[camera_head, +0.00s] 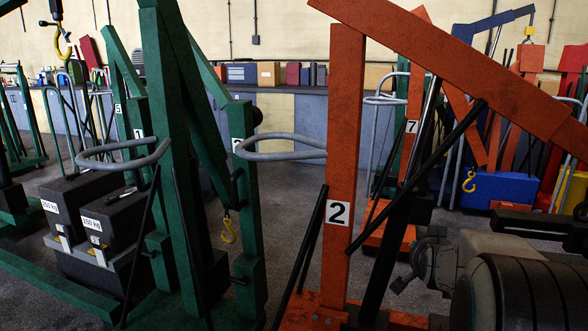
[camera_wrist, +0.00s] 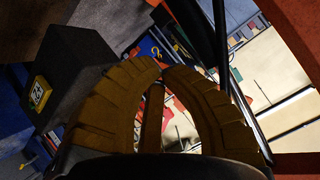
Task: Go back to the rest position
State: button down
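My gripper (camera_wrist: 162,68) shows in the wrist view, with curved yellow-brown fingers that come together at the tips. I see nothing held between them. A narrower middle piece (camera_wrist: 151,115) shows behind the two outer fingers. I cannot make out the gripper in the head view. An orange hoist marked 2 (camera_head: 340,150) stands close in front in the head view, with its boom slanting down to the right. A green hoist marked 1 (camera_head: 168,110) stands left of it, with a yellow hook (camera_head: 229,231) hanging beside its post.
An orange hoist marked 7 (camera_head: 412,125) and a blue block (camera_head: 495,189) stand behind to the right. A dark cylindrical machine (camera_head: 525,295) fills the lower right. A long bench (camera_head: 290,92) lines the wall. Some floor shows between the hoists.

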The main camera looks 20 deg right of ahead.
jog(key=s+a+r+n+g+y+p, duration=0.1)
jog(key=a+r+n+p, duration=0.15)
jog(key=a, duration=0.25)
jog(key=s+a+r+n+y+p, duration=0.1)
jog(key=s+a+r+y+p, duration=0.15)
jog(key=a, duration=0.25)
jog(key=s+a+r+n+g+y+p, duration=0.1)
jog(key=s+a+r+n+g+p, duration=0.1)
jog(key=s+a+p, duration=0.4)
jog(key=s+a+r+n+g+y+p, duration=0.2)
jog(key=s+a+r+n+p, duration=0.3)
jog(key=s+a, duration=0.7)
jog(key=shift+s+n+g+p, duration=0.4)
jog(key=shift+s+n+g, duration=0.4)
jog(key=shift+s+n, duration=0.35)
jog(key=shift+w+d, duration=0.1)
